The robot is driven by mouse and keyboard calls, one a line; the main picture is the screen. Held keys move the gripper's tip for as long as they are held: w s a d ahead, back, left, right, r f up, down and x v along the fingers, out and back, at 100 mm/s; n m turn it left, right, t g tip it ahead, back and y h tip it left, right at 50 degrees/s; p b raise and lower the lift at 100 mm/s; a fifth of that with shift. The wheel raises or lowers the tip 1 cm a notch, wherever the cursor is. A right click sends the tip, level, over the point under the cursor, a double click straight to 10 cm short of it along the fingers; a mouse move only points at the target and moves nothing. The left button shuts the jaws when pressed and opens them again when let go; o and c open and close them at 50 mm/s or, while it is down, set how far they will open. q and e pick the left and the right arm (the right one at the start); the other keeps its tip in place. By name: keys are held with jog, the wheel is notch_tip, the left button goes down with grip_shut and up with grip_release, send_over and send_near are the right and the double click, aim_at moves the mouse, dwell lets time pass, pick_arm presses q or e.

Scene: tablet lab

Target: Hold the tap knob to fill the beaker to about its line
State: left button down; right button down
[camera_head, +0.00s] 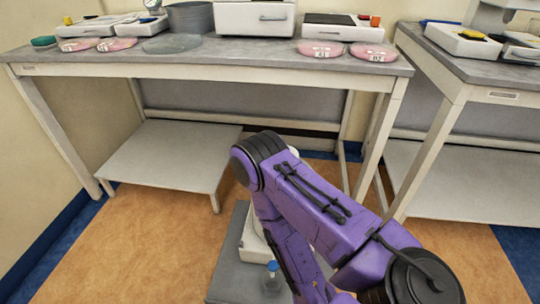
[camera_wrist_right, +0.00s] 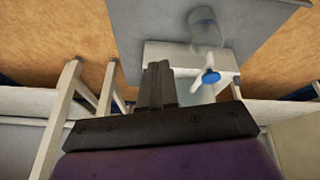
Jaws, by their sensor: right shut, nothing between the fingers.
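The blue tap knob (camera_wrist_right: 210,77) shows in the right wrist view, on a white spout on the pale tap body (camera_wrist_right: 190,56). A clear beaker (camera_wrist_right: 203,26) stands on the grey surface beyond it; its line and water level cannot be made out. My right gripper (camera_wrist_right: 158,68) is shut and empty, left of the knob in that view and apart from it in the picture. In the head view a small blue top (camera_head: 272,266) shows beside my purple arm, which hides much of the white unit (camera_head: 254,243). My left gripper is not in view.
A grey stand top (camera_head: 228,278) bears the white unit. A second bench (camera_head: 470,70) stands at right. A low shelf (camera_head: 170,155) is at left. Open floor lies between.

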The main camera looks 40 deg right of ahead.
jog(key=w+d+r+m+h, duration=0.2)
jog(key=w+d+m, duration=0.2)
jog(key=w+m, duration=0.15)
notch_tip(320, 180, up, 8)
jog(key=m+g+y+b, duration=0.25)
jog(key=m+y, duration=0.25)
jog(key=m, duration=1.1)
send_over(273, 265)
jog(key=shift+f+g+p, duration=0.15)
jog(key=shift+g+p, duration=0.1)
jog(key=shift+p, duration=0.05)
notch_tip(273, 265, down, 14)
jog(key=b, duration=0.7)
jog(key=shift+f+b, duration=0.1)
jog(key=shift+b, duration=0.3)
